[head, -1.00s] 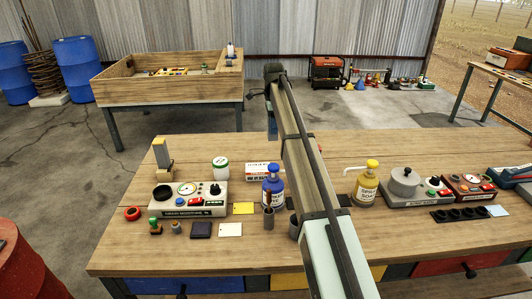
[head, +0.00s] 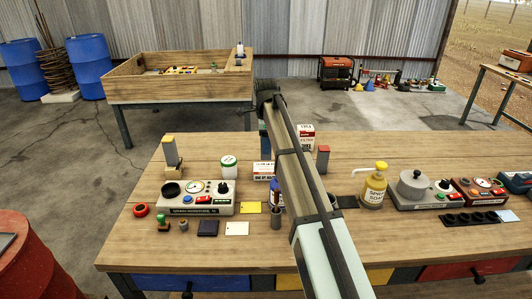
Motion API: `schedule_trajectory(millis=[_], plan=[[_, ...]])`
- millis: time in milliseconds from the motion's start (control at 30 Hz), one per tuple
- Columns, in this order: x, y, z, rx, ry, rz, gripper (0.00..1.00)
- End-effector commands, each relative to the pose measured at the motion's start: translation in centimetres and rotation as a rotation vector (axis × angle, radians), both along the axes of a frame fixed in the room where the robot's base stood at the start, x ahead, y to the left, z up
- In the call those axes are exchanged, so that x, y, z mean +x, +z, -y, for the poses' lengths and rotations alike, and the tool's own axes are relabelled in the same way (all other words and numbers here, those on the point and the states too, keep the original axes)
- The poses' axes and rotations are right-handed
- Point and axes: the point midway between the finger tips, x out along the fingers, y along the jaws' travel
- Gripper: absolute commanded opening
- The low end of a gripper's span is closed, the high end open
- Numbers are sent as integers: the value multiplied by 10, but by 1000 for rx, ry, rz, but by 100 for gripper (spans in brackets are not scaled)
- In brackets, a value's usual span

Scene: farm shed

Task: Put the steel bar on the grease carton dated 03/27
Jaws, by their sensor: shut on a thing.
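My arm runs up the middle of the head view, and its fingers are not visible; the far wrist part is mostly behind my arm links. No steel bar can be made out. A white carton with red and dark print (head: 262,168) stands behind the blue bottle, partly covered by my arm. A taller red-and-white carton (head: 306,131) stands further back, just right of my arm. The date on either carton is too small to read, so I cannot tell which is dated 03/27.
The front left is clear.

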Motion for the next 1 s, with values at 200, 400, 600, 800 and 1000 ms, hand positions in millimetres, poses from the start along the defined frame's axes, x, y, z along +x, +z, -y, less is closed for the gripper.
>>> schedule_trajectory(millis=[200,400,600,800,1000], plan=[[-1,-20,0,0,0,-2,7],[0,-38,0,0,0,0,7],[0,-38,0,0,0,0,7],[0,-41,0,0,0,0,50],[0,-41,0,0,0,0,69]])
